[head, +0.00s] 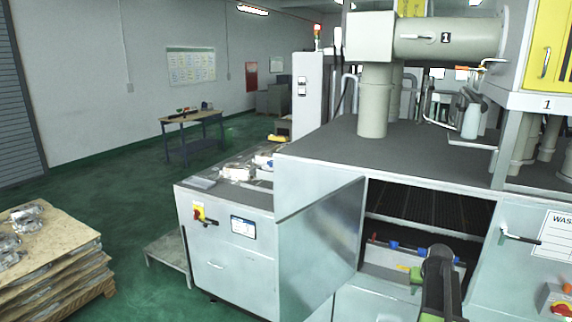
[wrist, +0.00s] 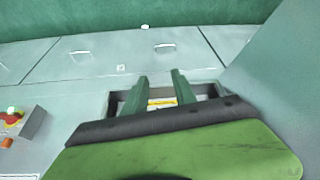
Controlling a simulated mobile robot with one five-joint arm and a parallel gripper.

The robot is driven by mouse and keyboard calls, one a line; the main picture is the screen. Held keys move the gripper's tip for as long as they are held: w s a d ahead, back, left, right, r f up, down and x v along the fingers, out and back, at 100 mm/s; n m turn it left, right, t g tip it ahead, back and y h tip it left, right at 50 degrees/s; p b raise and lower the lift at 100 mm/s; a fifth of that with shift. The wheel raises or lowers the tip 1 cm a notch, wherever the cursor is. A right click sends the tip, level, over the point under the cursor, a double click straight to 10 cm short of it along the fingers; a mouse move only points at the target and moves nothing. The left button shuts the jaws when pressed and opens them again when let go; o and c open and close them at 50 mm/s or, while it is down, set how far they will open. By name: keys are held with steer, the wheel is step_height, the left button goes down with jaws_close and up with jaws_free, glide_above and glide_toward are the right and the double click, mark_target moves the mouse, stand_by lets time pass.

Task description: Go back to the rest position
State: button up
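My gripper (wrist: 160,77) shows in the wrist view with its two green fingers apart, and I see nothing held between them. Beyond and below the fingers is a rectangular recess (wrist: 120,103) in a pale metal surface, with a yellow and white strip inside. In the head view, my dark and green arm is at the lower right, in front of the open compartment of a grey metal machine (head: 310,182). The fingers cannot be made out clearly there.
The machine's door (head: 322,245) stands open left of my arm. A control box (head: 556,303) with a red knob is at the lower right; a similar box (wrist: 22,125) shows in the wrist view. Stacked pallets (head: 60,255) carry castings at far left. Green floor lies between.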

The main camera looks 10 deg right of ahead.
steer(key=w+a+f+n+y+b, duration=0.1)
steer(key=w+a+f+n+b, duration=0.15)
steer(key=a, duration=0.95)
steer(key=w+a+f+n+b, duration=0.1)
steer(key=a+f+b, duration=0.15)
steer(key=a, duration=0.85)
steer(key=w+a+f+n+y+b, duration=0.1)
steer(key=w+a+f+n+b, duration=0.15)
steer(key=a, duration=0.95)
steer(key=s+a+f+g+b, duration=0.1)
steer(key=s+a+f+g, duration=0.2)
steer(key=s+a, duration=0.8)
steer(key=shift+s+f+g, duration=0.25)
steer(key=shift+s+g, duration=0.15)
steer(key=shift+s, duration=0.6)
